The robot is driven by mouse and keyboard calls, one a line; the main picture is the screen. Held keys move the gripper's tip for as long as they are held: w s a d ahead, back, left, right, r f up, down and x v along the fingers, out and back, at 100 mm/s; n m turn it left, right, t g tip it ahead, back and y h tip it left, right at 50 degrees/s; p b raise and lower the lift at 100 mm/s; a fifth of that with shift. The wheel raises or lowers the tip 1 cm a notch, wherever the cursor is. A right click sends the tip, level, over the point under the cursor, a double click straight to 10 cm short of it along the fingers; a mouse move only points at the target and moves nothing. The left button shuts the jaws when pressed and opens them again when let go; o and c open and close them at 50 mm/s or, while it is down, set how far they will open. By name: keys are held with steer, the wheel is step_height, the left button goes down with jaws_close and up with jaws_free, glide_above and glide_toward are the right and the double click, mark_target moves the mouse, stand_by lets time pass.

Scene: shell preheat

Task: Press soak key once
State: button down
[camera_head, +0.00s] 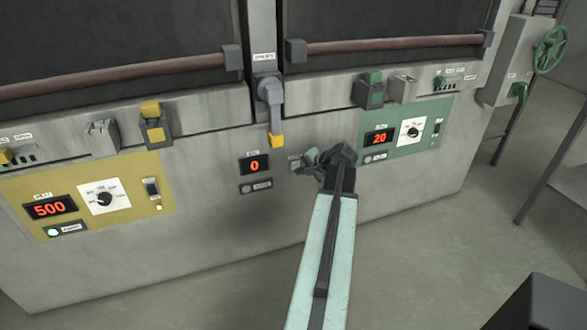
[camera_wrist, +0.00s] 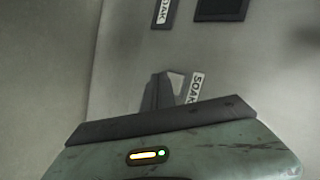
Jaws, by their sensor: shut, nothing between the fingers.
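My gripper (camera_head: 310,157) is shut and empty in front of the grey centre panel, between the yellow and green control panels. A small pale label (camera_head: 294,158) sits just left of its fingertips. In the wrist view my shut fingers (camera_wrist: 158,92) point at the panel, right beside a white SOAK label (camera_wrist: 197,88). The soak key itself is hidden behind the fingers or gripper body, and I cannot tell whether they touch it. The centre display (camera_head: 254,166) reads 0. Below it, a dark lamp plate (camera_head: 256,186) looks unlit; its SOAK lettering (camera_wrist: 166,10) shows in the wrist view.
The yellow panel (camera_head: 130,177) has a 500 display and a dial. The green panel (camera_head: 430,120) has a 20 display and a dial close right of my gripper. A grey lever with a yellow tip (camera_head: 276,140) hangs above left. A green handwheel (camera_head: 551,50) is far right.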

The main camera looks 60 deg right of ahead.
steer(key=shift+w+d, duration=0.25)
steer(key=shift+w, duration=0.05)
steer(key=shift+w+d, duration=0.3)
steer(key=shift+w, duration=0.05)
stand_by(0.9)
steer(key=shift+s+a, duration=0.55)
steer(key=shift+s, duration=0.15)
steer(key=s+a, duration=0.1)
steer(key=s, duration=0.1)
steer(key=s+a, duration=0.2)
stand_by(0.6)
stand_by(0.6)
